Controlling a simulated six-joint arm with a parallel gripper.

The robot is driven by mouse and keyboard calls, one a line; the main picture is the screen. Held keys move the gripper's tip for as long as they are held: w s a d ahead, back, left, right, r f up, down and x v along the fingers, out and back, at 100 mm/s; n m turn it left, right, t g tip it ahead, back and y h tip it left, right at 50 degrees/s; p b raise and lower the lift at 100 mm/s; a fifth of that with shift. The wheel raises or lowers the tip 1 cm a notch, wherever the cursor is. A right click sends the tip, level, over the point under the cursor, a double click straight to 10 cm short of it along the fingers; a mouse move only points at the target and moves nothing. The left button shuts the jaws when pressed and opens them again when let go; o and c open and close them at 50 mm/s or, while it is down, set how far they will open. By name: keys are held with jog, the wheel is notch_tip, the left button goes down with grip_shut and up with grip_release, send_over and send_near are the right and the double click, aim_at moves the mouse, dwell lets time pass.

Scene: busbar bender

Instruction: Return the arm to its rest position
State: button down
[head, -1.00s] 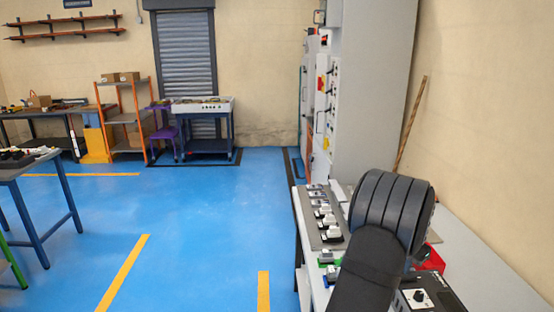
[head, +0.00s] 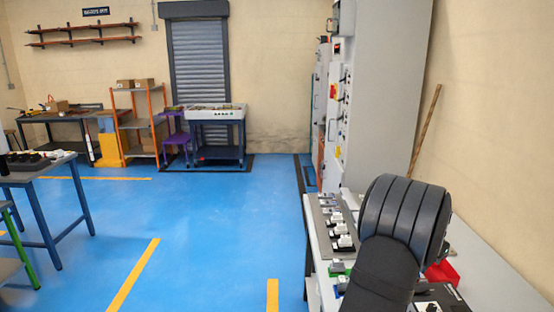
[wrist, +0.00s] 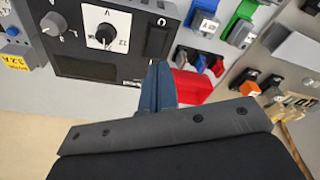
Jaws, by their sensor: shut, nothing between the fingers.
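My arm (head: 400,225) rises at the lower right of the head view, in front of the bench on that side. Its dark, ribbed round part hides some of the bench. My gripper (wrist: 158,68) shows in the wrist view with its blue-grey fingers together and nothing between them.
The right bench (head: 312,235) carries a row of switches (head: 341,228). A tall grey cabinet (head: 385,90) stands behind it. A table (head: 50,170) is at the left, and a blue workstation (head: 215,115) stands by the shutter. The blue floor (head: 210,215) between is clear.

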notch_tip(320, 180, down, 6)
jog(key=shift+f, duration=0.1)
notch_tip(320, 180, up, 12)
jog(key=s+m, duration=0.1)
jog(key=m, duration=0.9)
jog(key=shift+s+a+f, duration=0.2)
jog(key=shift+s+a, duration=0.1)
